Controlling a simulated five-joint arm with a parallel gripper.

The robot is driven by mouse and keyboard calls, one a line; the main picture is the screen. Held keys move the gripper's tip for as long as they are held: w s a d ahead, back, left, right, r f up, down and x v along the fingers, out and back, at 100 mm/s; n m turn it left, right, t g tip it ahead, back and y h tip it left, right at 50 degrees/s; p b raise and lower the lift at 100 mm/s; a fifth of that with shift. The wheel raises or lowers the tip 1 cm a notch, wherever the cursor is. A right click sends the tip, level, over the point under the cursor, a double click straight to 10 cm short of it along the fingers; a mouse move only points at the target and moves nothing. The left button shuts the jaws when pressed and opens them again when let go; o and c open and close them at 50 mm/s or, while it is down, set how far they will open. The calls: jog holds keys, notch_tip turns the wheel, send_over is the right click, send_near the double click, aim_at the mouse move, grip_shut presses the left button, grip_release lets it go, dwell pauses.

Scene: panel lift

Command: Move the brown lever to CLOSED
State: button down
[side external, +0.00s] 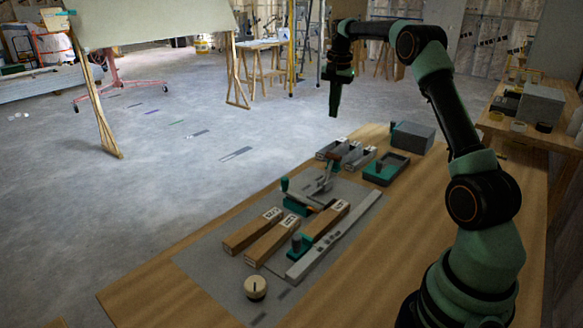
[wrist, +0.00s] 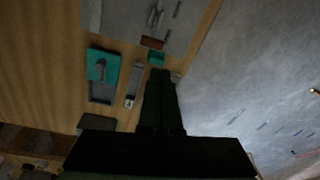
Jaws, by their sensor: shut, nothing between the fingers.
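A reddish-brown bar that looks like this handle (wrist: 152,43) shows at the top of the wrist view. The view is too small to read any OPEN or CLOSED marking. My gripper (side external: 333,114) points down, shut and empty, in the air above and beyond the lever, and does not touch it. Its shut fingers (wrist: 160,74) also show in the wrist view.
Wooden blocks (side external: 252,231) and a long grey rail (side external: 336,235) lie on the mat, with teal-based clamps (side external: 297,244) and a round knob (side external: 255,288).

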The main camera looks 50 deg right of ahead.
aim_at(330, 168)
jog(key=d+f+m, duration=0.1)
jog(key=d+f, duration=0.1)
jog(key=f, duration=0.3)
jog(key=s+d+f, duration=0.1)
jog(key=d+f, duration=0.1)
jog(key=f, duration=0.3)
jog(key=s+d+f+m, duration=0.1)
jog(key=d+f, duration=0.1)
jog(key=f, duration=0.3)
jog(key=shift+d+f+m+g, duration=0.3)
jog(key=shift+f+g, duration=0.05)
jog(key=shift+g, duration=0.05)
jog(key=shift+w+a+r, duration=0.1)
jog(key=shift+a+r, duration=0.2)
jog(key=shift+a, duration=0.35)
jog(key=shift+s+a+r, duration=0.1)
jog(key=shift+a+r, duration=0.15)
jog(key=shift+a, duration=0.35)
jog(key=shift+w+a+r, duration=0.1)
jog(key=shift+a+r, duration=0.2)
jog(key=shift+a, duration=0.35)
